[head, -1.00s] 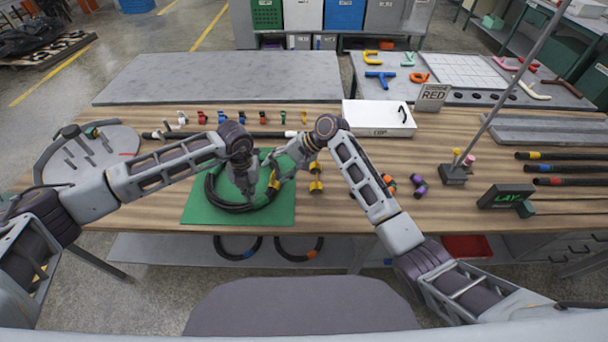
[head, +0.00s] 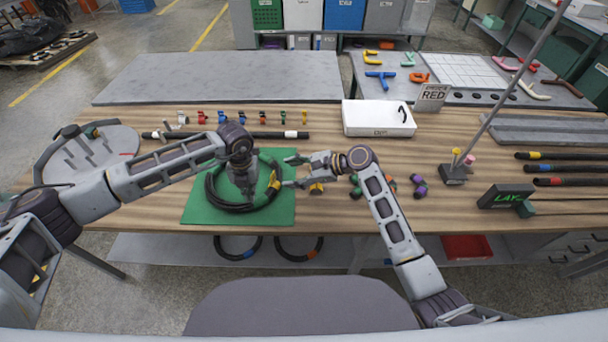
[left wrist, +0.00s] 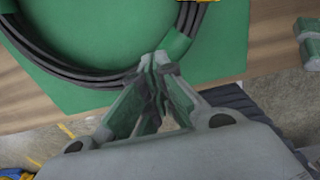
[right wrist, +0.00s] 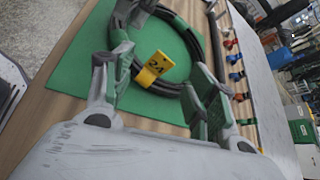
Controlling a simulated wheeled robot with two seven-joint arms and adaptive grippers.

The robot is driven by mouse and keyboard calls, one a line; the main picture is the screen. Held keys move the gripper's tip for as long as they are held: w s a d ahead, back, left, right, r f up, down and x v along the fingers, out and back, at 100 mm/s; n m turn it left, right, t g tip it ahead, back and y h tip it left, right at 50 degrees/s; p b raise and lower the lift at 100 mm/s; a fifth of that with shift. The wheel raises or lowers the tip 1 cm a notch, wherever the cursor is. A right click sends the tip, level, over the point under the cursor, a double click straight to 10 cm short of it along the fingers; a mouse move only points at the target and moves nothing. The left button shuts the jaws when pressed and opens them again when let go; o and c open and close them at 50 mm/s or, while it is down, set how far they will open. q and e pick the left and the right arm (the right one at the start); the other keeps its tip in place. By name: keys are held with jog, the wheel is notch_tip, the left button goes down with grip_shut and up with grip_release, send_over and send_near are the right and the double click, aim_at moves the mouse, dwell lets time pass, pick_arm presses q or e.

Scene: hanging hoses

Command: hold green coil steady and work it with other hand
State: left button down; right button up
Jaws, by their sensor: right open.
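The green coil (head: 211,190) is a black hose ring with green bands, lying on a green mat (head: 283,212). A yellow tag (right wrist: 153,68) is on the coil; it also shows in the head view (head: 273,183). My right gripper (head: 289,172) is open and empty, just right of the tag. In the right wrist view its fingers frame the coil and tag.
A white box (head: 378,119) stands behind my right arm. Colored clips (head: 240,118) and a black hose (head: 262,134) lie behind the mat. Small colored connectors (head: 419,190) lie to the right. A stand with a pole (head: 455,174) is farther right.

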aim_at(273, 176)
jog(key=d+m, duration=0.1)
jog(key=m, duration=0.1)
jog(key=s+d+m+t, duration=0.1)
jog(key=d+m, duration=0.1)
jog(key=m, duration=0.1)
jog(key=shift+d+t+y, duration=0.1)
jog(key=shift+t+y, duration=0.2)
jog(key=shift+y, duration=0.1)
jog(key=shift+x, duration=6)
jog(key=shift+c, duration=0.2)
grip_shut()
pick_arm(q)
jog(key=shift+f, duration=1.4)
jog(key=shift+s+f, duration=0.15)
jog(key=shift+f, duration=0.15)
pick_arm(e)
jog(key=shift+s+r, duration=0.1)
